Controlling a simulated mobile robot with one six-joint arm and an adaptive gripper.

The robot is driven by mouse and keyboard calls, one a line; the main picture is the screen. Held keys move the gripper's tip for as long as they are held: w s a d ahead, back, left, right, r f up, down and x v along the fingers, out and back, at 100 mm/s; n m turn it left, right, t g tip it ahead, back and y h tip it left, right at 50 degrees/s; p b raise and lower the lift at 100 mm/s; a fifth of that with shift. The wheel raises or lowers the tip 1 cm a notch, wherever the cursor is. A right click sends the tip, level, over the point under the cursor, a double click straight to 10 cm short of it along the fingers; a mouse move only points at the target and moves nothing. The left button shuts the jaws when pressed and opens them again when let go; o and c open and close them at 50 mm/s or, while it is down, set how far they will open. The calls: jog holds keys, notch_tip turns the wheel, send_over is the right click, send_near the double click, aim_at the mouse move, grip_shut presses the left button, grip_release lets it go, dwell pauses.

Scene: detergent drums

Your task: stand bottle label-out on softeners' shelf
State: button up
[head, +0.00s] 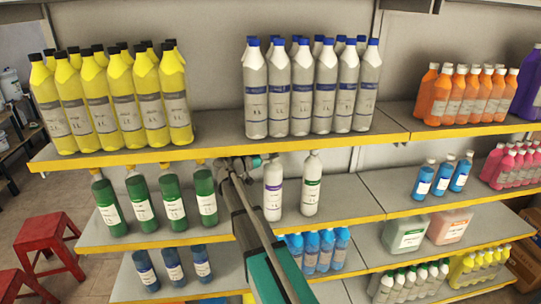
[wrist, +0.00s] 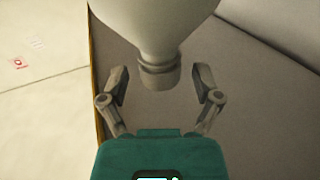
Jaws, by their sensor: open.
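Two white bottles stand upright on the middle shelf (head: 235,228), one with a purple-banded label (head: 273,192) and one with a green-banded label (head: 311,187). Both labels face outward. My gripper (head: 243,163) is at the middle shelf, just left of the purple-banded bottle and under the upper shelf. In the wrist view a pale bottle (wrist: 155,25) fills the top, its neck and cap between the open fingers of my gripper (wrist: 160,85), with gaps on both sides. No label shows there. I cannot tell for certain which bottle it is.
Green bottles (head: 173,200) stand left of my arm on the middle shelf. Yellow bottles (head: 127,105) and blue-capped grey bottles (head: 310,92) fill the shelf above. Small blue bottles (head: 325,250) stand below. Middle-shelf space right of the green-banded bottle is clear.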

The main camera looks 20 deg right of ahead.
jog(key=s+a, duration=0.1)
jog(key=a, duration=1)
jog(key=shift+s, duration=0.15)
dwell(0.3)
jog(key=s+a+f+n+g+y, duration=0.1)
jog(key=s+f+n+y, duration=0.75)
jog(key=s+f, duration=0.45)
jog(key=s+a+f+n+y, duration=0.5)
jog(key=s+a+n+y, duration=0.3)
jog(key=s+a+y, duration=0.1)
jog(key=s+a, duration=0.1)
jog(key=s, duration=0.1)
jog(key=shift+s+a+f+g, duration=0.35)
jog(key=shift+a+g, duration=0.05)
